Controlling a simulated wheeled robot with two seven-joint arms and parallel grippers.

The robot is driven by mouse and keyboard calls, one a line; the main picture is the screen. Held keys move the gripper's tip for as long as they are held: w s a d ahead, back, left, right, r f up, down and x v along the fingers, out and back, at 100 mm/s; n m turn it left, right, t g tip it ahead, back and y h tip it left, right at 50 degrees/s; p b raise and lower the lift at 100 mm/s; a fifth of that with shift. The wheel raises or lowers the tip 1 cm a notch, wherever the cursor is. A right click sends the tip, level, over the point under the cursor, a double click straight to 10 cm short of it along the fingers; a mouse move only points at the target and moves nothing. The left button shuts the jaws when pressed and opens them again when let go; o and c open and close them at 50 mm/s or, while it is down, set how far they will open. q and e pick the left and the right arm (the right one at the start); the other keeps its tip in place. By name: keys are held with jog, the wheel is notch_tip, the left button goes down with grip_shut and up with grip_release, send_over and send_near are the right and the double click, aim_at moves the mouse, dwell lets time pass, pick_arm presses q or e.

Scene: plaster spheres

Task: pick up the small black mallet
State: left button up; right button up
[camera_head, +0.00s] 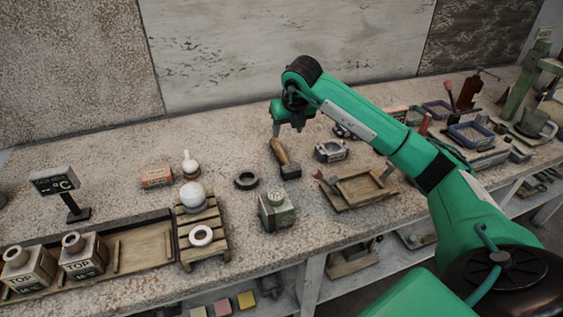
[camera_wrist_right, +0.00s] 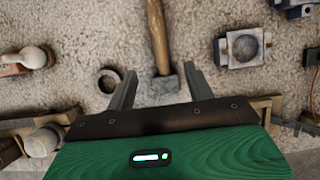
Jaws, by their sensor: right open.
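The small mallet, with a brown wooden handle and a dark block head (camera_head: 290,171), lies on the speckled bench top. In the right wrist view its head (camera_wrist_right: 163,85) shows between my two fingers, and its handle (camera_wrist_right: 157,35) runs up to the top edge. My right gripper (camera_head: 288,129) is open and empty, above the bench near the handle end in the head view; it also shows in the right wrist view (camera_wrist_right: 160,74). I cannot tell its exact height above the mallet. My left gripper is not in view.
A square block with a round hollow (camera_head: 330,150) and a wooden tray (camera_head: 358,190) lie to the right. A slatted pallet (camera_head: 212,220) holds a white sphere (camera_head: 193,194) and a white ring (camera_head: 201,235).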

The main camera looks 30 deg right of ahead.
send_over(283, 153)
jog(key=s, duration=0.2)
jog(key=f, duration=0.7)
jog(key=shift+w+a+p, duration=0.2)
jog(key=shift+p, duration=0.15)
jog(key=shift+p+x, duration=0.5)
jog(key=shift+x, duration=2.05)
jog(key=shift+s, duration=0.15)
jog(key=c, duration=1.1)
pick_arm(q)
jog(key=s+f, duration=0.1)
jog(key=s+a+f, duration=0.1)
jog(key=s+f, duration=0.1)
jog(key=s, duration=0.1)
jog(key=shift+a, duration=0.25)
pick_arm(e)
jog(key=shift+c, duration=0.2)
